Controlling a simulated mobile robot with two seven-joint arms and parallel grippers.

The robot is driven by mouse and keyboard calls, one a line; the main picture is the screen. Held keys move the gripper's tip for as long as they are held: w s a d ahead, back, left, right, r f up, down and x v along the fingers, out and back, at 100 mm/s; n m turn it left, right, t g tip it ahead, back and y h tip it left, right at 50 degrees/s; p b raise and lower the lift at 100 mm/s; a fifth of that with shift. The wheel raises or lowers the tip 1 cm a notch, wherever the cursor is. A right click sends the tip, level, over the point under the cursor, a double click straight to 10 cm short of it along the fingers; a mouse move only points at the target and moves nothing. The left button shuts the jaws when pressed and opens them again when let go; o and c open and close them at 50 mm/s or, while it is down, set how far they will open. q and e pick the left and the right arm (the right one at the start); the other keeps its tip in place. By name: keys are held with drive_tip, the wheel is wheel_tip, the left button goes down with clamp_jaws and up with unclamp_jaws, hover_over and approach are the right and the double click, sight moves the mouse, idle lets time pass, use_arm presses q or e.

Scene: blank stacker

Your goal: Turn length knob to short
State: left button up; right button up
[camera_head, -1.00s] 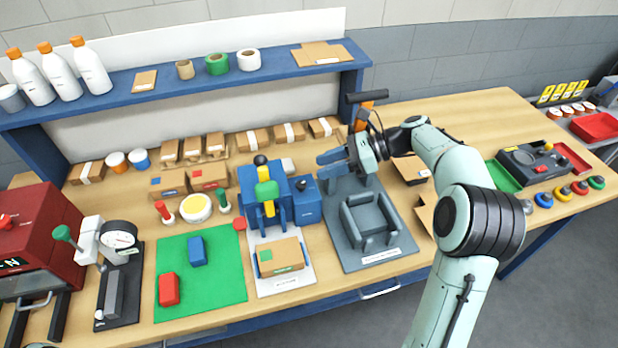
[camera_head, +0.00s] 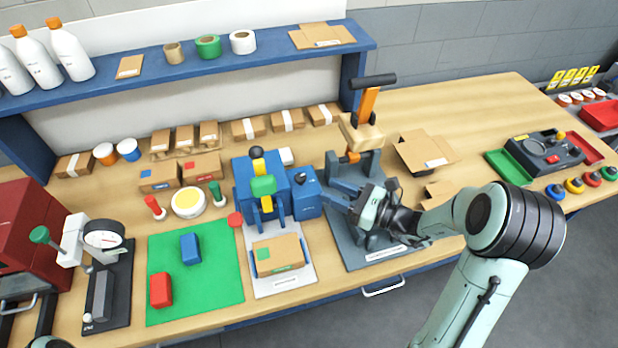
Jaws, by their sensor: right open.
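A blue box (camera_head: 309,204) is attached to the right side of the blue machine (camera_head: 263,188). A small dark knob (camera_head: 303,176) sits on top of the box; its setting is too small to read, and I cannot tell if it is the length knob. My right gripper (camera_head: 335,203) is open, with its fingers pointing left at the right side of the blue box. It is close to the box, apart from the knob. My left gripper is out of view.
The grey fixture (camera_head: 345,240) lies partly hidden under my right gripper. Behind it stands a press with an orange post (camera_head: 368,105) and black handle. A carton (camera_head: 277,254) lies in front of the blue machine. The green mat (camera_head: 205,285) holds red and blue blocks.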

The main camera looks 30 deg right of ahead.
sight(305, 179)
drive_tip(key=p+x, duration=0.1)
drive_tip(key=x, duration=0.6)
drive_tip(key=shift+w+a, duration=0.1)
drive_tip(key=shift+w, duration=0.15)
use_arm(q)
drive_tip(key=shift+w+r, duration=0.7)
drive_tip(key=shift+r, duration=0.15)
use_arm(e)
drive_tip(key=c, duration=0.7)
drive_tip(key=shift+c, duration=0.2)
